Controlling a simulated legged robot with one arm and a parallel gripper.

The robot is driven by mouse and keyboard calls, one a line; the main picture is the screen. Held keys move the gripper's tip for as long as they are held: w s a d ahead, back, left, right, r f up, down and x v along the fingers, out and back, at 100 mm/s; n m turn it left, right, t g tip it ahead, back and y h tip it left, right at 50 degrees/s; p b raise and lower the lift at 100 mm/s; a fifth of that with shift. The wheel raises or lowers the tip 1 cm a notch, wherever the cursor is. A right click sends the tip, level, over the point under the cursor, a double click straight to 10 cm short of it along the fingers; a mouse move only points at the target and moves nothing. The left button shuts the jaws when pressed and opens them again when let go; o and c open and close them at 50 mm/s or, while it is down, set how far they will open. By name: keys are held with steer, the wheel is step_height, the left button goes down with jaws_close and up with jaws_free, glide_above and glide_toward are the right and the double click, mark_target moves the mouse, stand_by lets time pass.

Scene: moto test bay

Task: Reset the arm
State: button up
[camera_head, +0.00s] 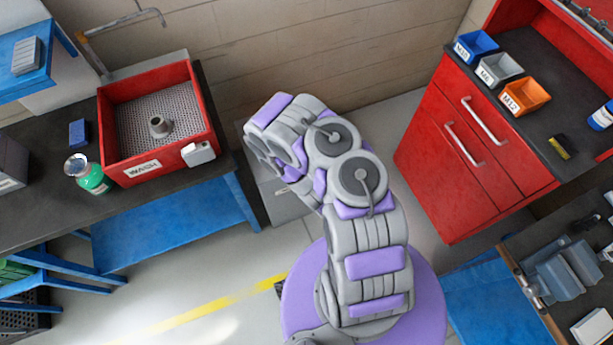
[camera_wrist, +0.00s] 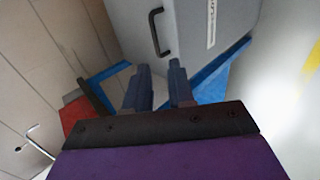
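My arm (camera_head: 362,215) rises from its round purple base in the head view and bends toward the back left, over the floor between the wash bench and the red cabinet. Its fingers cannot be made out in the head view. In the wrist view my gripper (camera_wrist: 160,85) shows two dark fingers standing apart with a clear gap. Nothing is held between them. Beyond the fingers is a grey cabinet (camera_wrist: 190,30) with a black handle; I cannot tell how far away it is.
A red wash tub (camera_head: 158,175) and a green-labelled bottle (camera_head: 88,175) stand on the left bench (camera_head: 35,215). A red cabinet (camera_head: 460,165) at the right carries blue, grey and orange bins (camera_head: 525,96). A vise (camera_head: 565,270) is at the lower right.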

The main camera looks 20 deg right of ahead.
stand_by(0.3)
steer(key=w+d+r+m+g+h+b, duration=0.1)
steer(key=w+d+r+m+g+h, duration=0.2)
steer(key=d+r+m, duration=0.4)
step_height(320, 180, up, 11)
steer(key=s+a+m+g+b, duration=0.1)
steer(key=s+m+g+b, duration=0.1)
steer(key=s+m, duration=0.15)
steer(key=s+a+r+m+g+y+b, duration=0.1)
steer(key=s+a+r+m+g, duration=0.2)
steer(key=s+a+r, duration=0.3)
steer(key=s+a+r+m+g+y+b, duration=0.1)
steer(key=s+a+r, duration=0.5)
steer(key=s+r, duration=1)
steer(key=s+m+g+y, duration=0.1)
steer(key=s+m+g, duration=0.1)
steer(key=s, duration=0.3)
steer(key=shift+a+m, duration=0.3)
steer(key=shift+m, duration=0.45)
